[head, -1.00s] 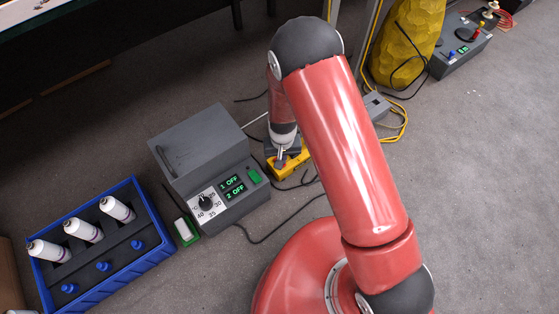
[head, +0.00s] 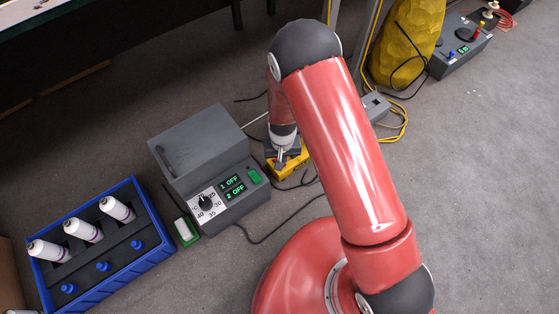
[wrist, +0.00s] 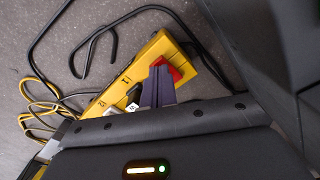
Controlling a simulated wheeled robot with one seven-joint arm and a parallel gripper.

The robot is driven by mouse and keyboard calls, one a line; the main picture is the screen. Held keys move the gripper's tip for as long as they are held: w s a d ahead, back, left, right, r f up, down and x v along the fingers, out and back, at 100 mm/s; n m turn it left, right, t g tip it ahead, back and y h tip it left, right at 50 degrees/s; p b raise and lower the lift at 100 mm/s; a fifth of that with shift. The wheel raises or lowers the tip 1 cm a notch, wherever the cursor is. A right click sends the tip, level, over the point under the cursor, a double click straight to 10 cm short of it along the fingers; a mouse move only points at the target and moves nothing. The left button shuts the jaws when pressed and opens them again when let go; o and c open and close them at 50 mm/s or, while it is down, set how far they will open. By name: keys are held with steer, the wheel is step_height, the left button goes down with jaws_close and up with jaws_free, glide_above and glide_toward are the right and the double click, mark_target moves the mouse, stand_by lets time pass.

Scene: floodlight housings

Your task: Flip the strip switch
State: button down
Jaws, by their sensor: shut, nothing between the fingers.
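The yellow power strip (head: 292,166) lies on the floor to the right of the grey control box. In the wrist view the strip (wrist: 128,75) runs diagonally, with sockets marked 1 and 2 and a red rocker switch (wrist: 172,69) near its upper end. My gripper (head: 280,163) points down at the strip. In the wrist view its fingers (wrist: 158,72) are together and empty, with their tips beside the red switch and covering part of it. I cannot tell whether they touch it or which way the rocker is tilted.
The grey control box (head: 200,150) shows "1 OFF" and "2 OFF" and has a dial. A blue crate (head: 160,255) with white bottles stands at left. Black cables and a yellow cord (head: 398,125) lie around. A yellow sack (head: 405,45) stands at the back.

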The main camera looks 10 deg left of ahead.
steer(key=shift+f, duration=0.45)
steer(key=shift+r, duration=0.1)
steer(key=shift+r+p, duration=2.3)
steer(key=shift+r, duration=1.1)
steer(key=shift+r, duration=0.1)
steer(key=w+d+r+m+t+y+p, duration=0.15)
steer(key=d+r, duration=0.45)
steer(key=r, duration=1.1)
steer(key=d+r+m+t+p, duration=0.1)
steer(key=d+r+p, duration=0.35)
steer(key=r, duration=1.15)
steer(key=s+d+r+m+t+h+p, duration=0.1)
steer(key=s+d+r+t+p, duration=0.1)
steer(key=s+d+r, duration=1.3)
step_height(320, 180, up, 2)
steer(key=shift+s+d+r+t+p, duration=0.25)
steer(key=shift+s+t+p, duration=0.15)
steer(key=shift+s+t, duration=0.25)
